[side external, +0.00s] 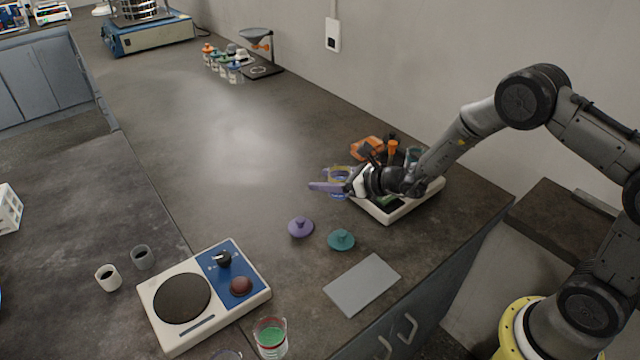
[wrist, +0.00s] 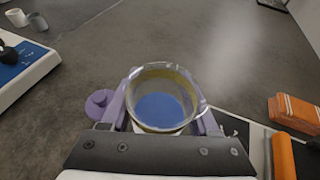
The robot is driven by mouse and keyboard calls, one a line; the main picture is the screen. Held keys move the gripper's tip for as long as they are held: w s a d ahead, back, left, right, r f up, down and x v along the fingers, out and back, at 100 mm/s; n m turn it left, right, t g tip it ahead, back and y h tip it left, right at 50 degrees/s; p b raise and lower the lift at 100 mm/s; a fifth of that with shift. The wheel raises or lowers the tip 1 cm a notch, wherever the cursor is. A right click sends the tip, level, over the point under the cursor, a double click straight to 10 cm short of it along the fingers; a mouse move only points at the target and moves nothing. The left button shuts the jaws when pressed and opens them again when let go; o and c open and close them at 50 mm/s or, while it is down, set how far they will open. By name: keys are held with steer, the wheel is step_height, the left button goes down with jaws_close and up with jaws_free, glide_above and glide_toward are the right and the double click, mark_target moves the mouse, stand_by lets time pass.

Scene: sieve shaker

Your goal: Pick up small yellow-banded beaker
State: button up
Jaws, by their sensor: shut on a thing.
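The small yellow-banded beaker (wrist: 160,98) is between the purple fingers of my gripper (wrist: 162,112) in the wrist view. It is clear, with a yellow band near its rim and blue material inside. In the side view the beaker (side external: 340,173) shows partly behind my gripper (side external: 335,186), next to the tray's left end. My gripper is shut on the beaker, with one finger on each side. The beaker looks about upright. I cannot tell whether its base touches the bench.
A white tray (side external: 391,214) with orange-handled tools stands beside my gripper. A purple lid (side external: 301,227), a teal lid (side external: 341,239) and a grey plate (side external: 362,285) lie in front. A hotplate (side external: 205,297) and a beaker with green contents (side external: 270,338) are nearer. The bench's middle is clear.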

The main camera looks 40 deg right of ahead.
mark_target(342, 178)
steer(key=s+r, duration=0.1)
steer(key=s, duration=0.1)
steer(key=s+r, duration=0.2)
steer(key=s, duration=0.1)
steer(key=s+r, duration=0.1)
steer(key=s, duration=0.1)
steer(key=shift+s+d+r, duration=0.3)
steer(key=shift+d+r, duration=0.1)
steer(key=shift+s+d+r, duration=0.1)
steer(key=shift+s+r, duration=0.2)
steer(key=shift+s, duration=0.45)
steer(key=shift+s+r, duration=0.3)
steer(key=shift+s, duration=0.4)
steer(key=shift+r, duration=0.1)
